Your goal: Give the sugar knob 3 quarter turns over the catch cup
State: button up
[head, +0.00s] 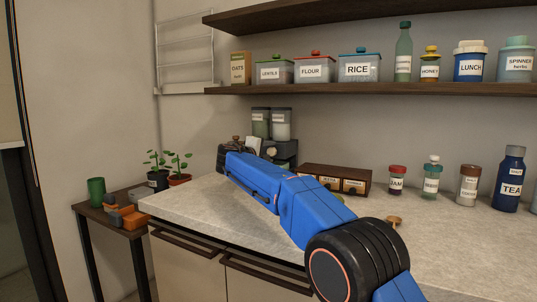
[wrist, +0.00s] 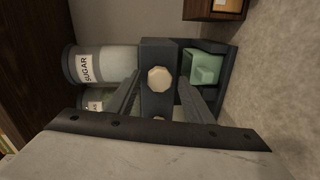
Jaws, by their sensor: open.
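In the wrist view, which is turned on its side, the sugar canister (wrist: 105,62) is a clear jar of white contents labelled SUGAR. Its pale, faceted sugar knob (wrist: 159,78) sits on the dark dispenser body (wrist: 150,52). The light green catch cup (wrist: 205,68) stands on the dispenser's base, on the outlet side of the knob. My gripper (wrist: 159,84) is open, its two fingers on either side of the knob; contact cannot be told. In the head view the sugar canister (head: 281,125) and knob (head: 271,152) show beyond my gripper, whose fingertips are unclear there.
A second canister (head: 261,122) stands beside the sugar one, with another knob (wrist: 160,117) partly hidden. A wooden drawer box (head: 335,179) is right of the dispenser. Jars, including jam (head: 397,179) and tea (head: 509,180), line the counter. A shelf (head: 370,90) runs above.

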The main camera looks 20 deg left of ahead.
jog(key=s+a+r, duration=0.1)
jog(key=s, duration=1.6)
jog(key=shift+s+a+r, duration=0.15)
jog(key=shift+a+r, duration=0.05)
jog(key=shift+r, duration=0.1)
